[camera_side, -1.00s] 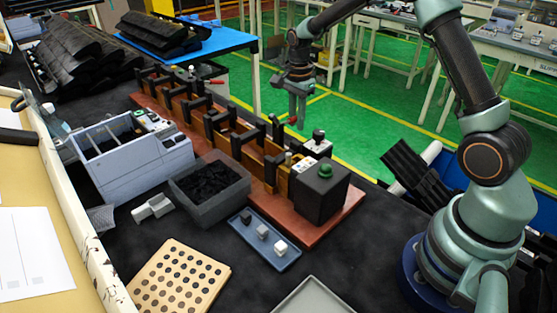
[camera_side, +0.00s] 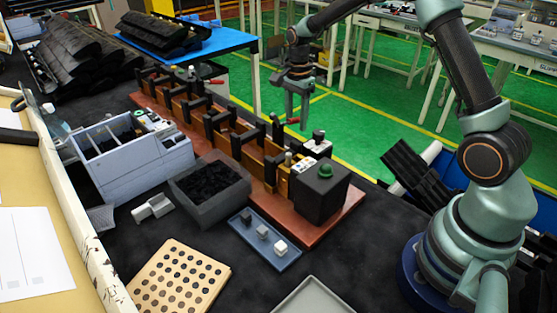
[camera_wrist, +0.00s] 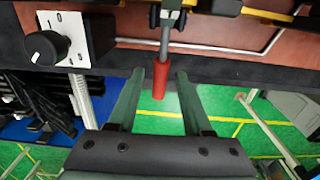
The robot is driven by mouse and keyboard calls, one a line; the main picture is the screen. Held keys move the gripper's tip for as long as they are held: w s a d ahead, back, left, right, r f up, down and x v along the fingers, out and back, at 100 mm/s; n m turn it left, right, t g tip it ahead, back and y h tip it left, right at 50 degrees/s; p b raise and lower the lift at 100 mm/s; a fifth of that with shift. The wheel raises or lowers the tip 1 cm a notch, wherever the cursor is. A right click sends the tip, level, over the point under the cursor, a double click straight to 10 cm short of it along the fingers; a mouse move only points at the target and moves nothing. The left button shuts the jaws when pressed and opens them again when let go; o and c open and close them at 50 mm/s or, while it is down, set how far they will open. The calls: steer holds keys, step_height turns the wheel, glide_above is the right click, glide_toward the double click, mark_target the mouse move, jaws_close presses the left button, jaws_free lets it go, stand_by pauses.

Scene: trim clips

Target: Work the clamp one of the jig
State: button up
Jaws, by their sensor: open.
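The jig is a long wooden rail with a row of black clamps on a red-brown base (camera_side: 335,221). A clamp lever with a red grip (camera_side: 291,122) sticks out from the jig's far side near the black box end. The same red grip (camera_wrist: 159,82) shows in the wrist view, on a metal rod. My gripper (camera_side: 299,122) is at this lever. In the wrist view my gripper (camera_wrist: 160,73) is open, with one finger on each side of the red grip and visible gaps. A second red grip (camera_side: 216,82) lies farther along the jig. I cannot tell which clamp is clamp one.
A black box with a green button (camera_side: 322,192) stands at the jig's near end. A control plate with a black knob (camera_wrist: 46,48) is left of the lever in the wrist view. A dark bin (camera_side: 210,190) and a blue tray (camera_side: 264,240) lie in front.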

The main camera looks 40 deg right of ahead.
steer(key=shift+r, duration=2.55)
steer(key=shift+s+a+r, duration=0.15)
steer(key=shift+a+r, duration=0.05)
steer(key=shift+r, duration=0.15)
steer(key=s+a+r+n+t, duration=0.3)
steer(key=s+a+r+n, duration=0.2)
steer(key=s+r+n, duration=0.35)
steer(key=s+a+r+n+t, duration=0.1)
steer(key=s+a+n+t, duration=0.1)
steer(key=s+n, duration=0.7)
steer(key=shift+s+a+r+t, duration=0.3)
steer(key=shift+s+a, duration=0.3)
steer(key=shift+a, duration=0.15)
steer(key=shift+n, duration=0.25)
